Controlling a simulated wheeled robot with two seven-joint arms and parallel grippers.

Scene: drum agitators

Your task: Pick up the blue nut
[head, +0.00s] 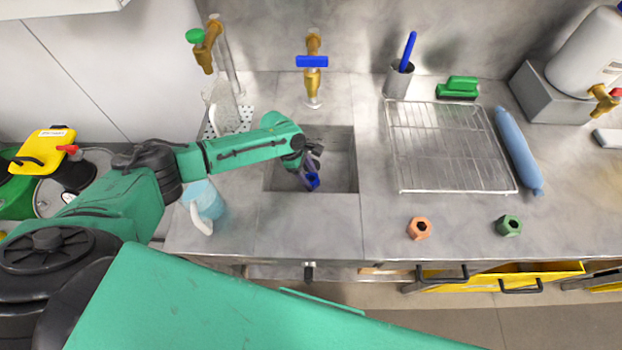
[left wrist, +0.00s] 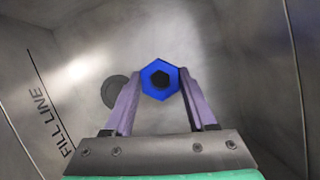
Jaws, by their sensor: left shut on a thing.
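The blue nut (head: 312,181) is in the sink basin (head: 337,172), at the tip of my left gripper (head: 311,174). In the left wrist view the blue nut (left wrist: 160,80) sits between the two purple fingers of my left gripper (left wrist: 158,88), which touch it on both sides. The gripper is shut on it. The nut's dark hole faces the camera. I cannot tell whether the nut touches the basin floor. My right gripper is not in view.
An orange nut (head: 419,228) and a green nut (head: 509,225) lie on the counter at the right. A wire rack (head: 447,150) lies behind them. A brass tap (head: 313,75) stands behind the basin, and a light blue jug (head: 204,203) stands left of it. The basin walls are close around the gripper.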

